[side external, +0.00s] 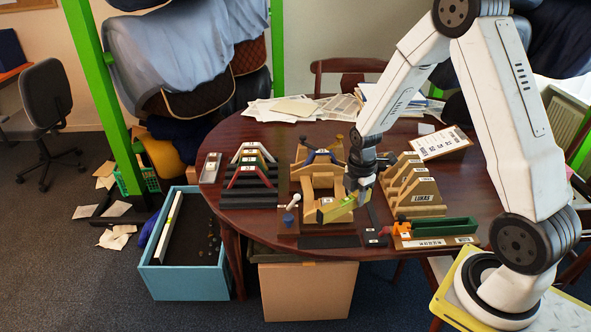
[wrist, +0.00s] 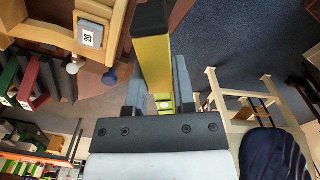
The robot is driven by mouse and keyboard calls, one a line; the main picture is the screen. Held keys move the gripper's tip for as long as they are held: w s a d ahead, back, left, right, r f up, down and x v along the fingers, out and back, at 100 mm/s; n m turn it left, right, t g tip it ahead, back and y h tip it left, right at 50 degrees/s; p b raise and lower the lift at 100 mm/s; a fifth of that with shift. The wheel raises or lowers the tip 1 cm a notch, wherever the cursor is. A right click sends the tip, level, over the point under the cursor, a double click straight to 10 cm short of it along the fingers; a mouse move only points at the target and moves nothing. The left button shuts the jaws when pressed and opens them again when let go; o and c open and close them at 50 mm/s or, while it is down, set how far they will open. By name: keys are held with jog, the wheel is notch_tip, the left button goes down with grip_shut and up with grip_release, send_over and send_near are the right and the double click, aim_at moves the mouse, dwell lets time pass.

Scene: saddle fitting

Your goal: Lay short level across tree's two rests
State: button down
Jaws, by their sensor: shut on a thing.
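The short level (side external: 336,209) is a yellow bar held tilted in front of the wooden tree (side external: 309,185). In the wrist view the level (wrist: 155,65) shows a black end cap and small vials, and it stands between both jaws. My gripper (side external: 361,189) is shut on it; the jaws also show in the wrist view (wrist: 157,92). The level's left end overlaps the tree's front part in the side view; I cannot tell whether they touch. The tree's two rests are partly hidden by the level and gripper.
A black stepped rack (side external: 251,198) with coloured angled pieces stands left of the tree. A wooden rack (side external: 412,190) stands close on the right, with a green tray (side external: 445,226) in front. A blue bin (side external: 187,282) is on the floor. A dark mat (side external: 329,241) lies in front of the tree.

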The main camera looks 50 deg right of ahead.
jog(key=w+d+r+n, duration=0.3)
jog(key=w+n, duration=0.3)
jog(key=w, duration=0.2)
jog(key=w+d+r+n, duration=0.3)
jog(key=w+d+n, duration=0.2)
jog(key=w, duration=0.3)
jog(key=shift+w+d+n, duration=0.4)
jog(key=shift+d, duration=0.05)
notch_tip(320, 180, down, 7)
jog(key=shift+f, duration=0.2)
dwell(0.4)
jog(key=shift+w+d+f, duration=0.1)
jog(key=shift+f, duration=1.75)
dwell(3.2)
